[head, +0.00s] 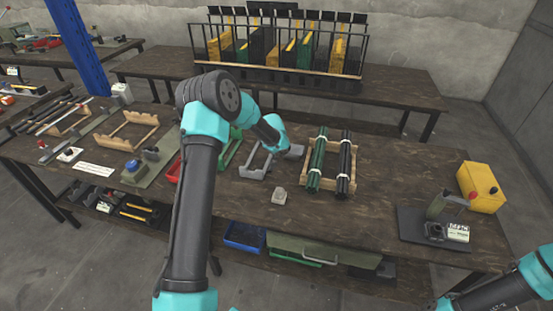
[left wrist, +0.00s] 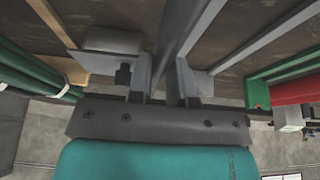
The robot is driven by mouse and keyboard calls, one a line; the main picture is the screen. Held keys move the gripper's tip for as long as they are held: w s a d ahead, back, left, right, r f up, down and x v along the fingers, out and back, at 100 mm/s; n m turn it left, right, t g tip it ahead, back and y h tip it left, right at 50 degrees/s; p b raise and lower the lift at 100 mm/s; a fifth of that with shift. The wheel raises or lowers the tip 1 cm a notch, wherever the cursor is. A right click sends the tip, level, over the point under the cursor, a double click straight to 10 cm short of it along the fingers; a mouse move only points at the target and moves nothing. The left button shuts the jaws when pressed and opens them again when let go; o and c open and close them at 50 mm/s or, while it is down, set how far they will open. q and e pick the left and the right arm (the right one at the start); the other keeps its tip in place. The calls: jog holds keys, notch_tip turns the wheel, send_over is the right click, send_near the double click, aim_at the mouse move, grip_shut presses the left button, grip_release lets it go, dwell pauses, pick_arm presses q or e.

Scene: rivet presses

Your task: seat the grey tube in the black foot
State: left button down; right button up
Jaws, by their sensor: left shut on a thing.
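My left gripper (left wrist: 164,82) is shut on a grey bar (left wrist: 180,35), which looks like the grey tube and runs up between the fingers in the left wrist view. In the head view my left arm reaches over the table to the grey rack (head: 257,166), and its wrist hides most of the grip. I cannot tell whether the tube is clear of the rack. A black block (head: 433,230) sits on the dark base plate of the press at the right. I cannot tell whether it is the black foot. My right gripper is not in view.
A wooden crate (head: 322,184) with green and black tubes stands right of the rack. A yellow box (head: 481,187) stands behind the right press. The tabletop between crate and press is clear.

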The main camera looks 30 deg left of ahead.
pick_arm(q)
jog(key=shift+f, duration=2.05)
jog(key=shift+f, duration=0.3)
jog(key=c, duration=1.3)
grip_release()
jog(key=shift+s+f, duration=0.1)
jog(key=shift+c, duration=0.2)
jog(key=shift+f, duration=0.1)
jog(key=shift+d, duration=0.1)
jog(key=shift+d+r, duration=0.1)
jog(key=shift+r, duration=0.4)
jog(key=v, duration=1.2)
jog(key=shift+o, duration=0.4)
jog(key=shift+a, duration=0.2)
